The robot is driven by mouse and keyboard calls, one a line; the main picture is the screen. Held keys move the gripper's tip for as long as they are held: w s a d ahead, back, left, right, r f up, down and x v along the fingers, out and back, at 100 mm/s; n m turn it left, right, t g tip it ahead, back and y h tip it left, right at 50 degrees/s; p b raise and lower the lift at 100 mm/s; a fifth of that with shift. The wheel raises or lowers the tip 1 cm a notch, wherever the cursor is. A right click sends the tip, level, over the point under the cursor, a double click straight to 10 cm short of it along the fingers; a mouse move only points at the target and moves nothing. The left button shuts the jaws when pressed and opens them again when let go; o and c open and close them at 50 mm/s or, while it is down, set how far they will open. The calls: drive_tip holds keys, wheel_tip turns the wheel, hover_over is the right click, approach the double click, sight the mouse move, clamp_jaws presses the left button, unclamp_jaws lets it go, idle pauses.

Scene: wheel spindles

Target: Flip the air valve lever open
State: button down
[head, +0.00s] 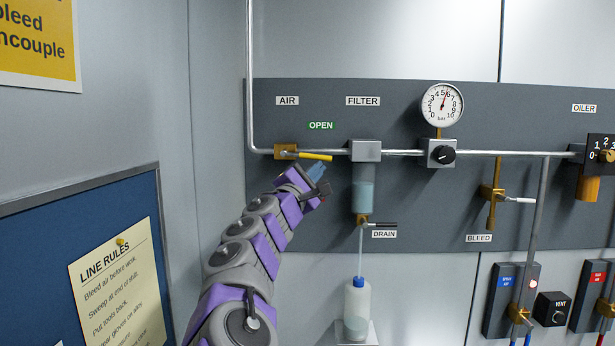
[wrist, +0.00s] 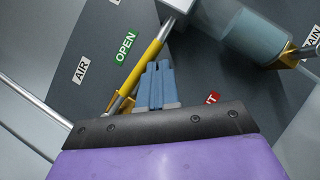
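The air valve (head: 285,152) is a brass body on the pipe at the left of the dark panel. Its yellow lever (head: 315,156) points right, nearly along the pipe, under the green OPEN label (head: 321,125). The lever also shows in the wrist view (wrist: 143,66), running diagonally past the fingertips. My gripper (head: 319,170) is just below the lever's free end. In the wrist view its blue fingers (wrist: 157,68) are together with nothing between them, beside the lever. I cannot tell whether they touch it.
The filter (head: 365,195) hangs right of the lever, with a drain tap (head: 362,221) and a bottle (head: 357,305) below. A red label (wrist: 211,98) is partly hidden behind my gripper. A pressure gauge (head: 442,105) stands farther right. A blue notice board (head: 50,240) is at left.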

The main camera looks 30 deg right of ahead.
drive_tip(key=shift+d+r, duration=0.15)
drive_tip(key=shift+r, duration=0.2)
drive_tip(key=shift+s+d, duration=0.1)
idle(0.5)
